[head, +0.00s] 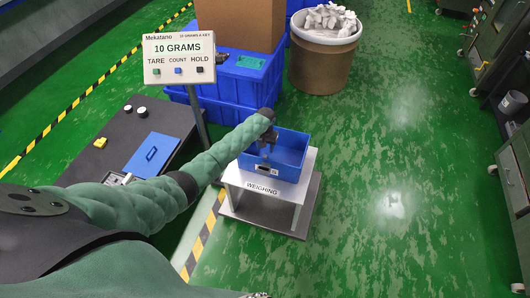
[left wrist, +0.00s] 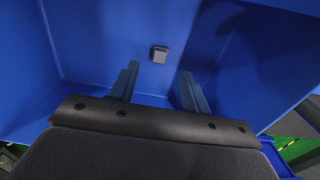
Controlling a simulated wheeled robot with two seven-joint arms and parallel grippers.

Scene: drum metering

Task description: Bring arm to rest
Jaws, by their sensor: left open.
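My left gripper (head: 264,150) hangs over the blue bin (head: 291,152) on the white weighing stand, its arm reaching in from the left. In the left wrist view the gripper's two fingers (left wrist: 157,90) stand apart with nothing between them, pointing into the blue bin (left wrist: 110,35). A small grey block (left wrist: 160,54) shows inside the bin, beyond the fingertips and apart from them. My right gripper is not in either view.
The weighing stand (head: 260,190) stands on a grey base. A display (head: 180,52) on a post reads 10 GRAMS. A drum (head: 323,55) with pale pieces stands behind. A dark bench with a blue lid (head: 152,151) is at left. The green floor at right is clear.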

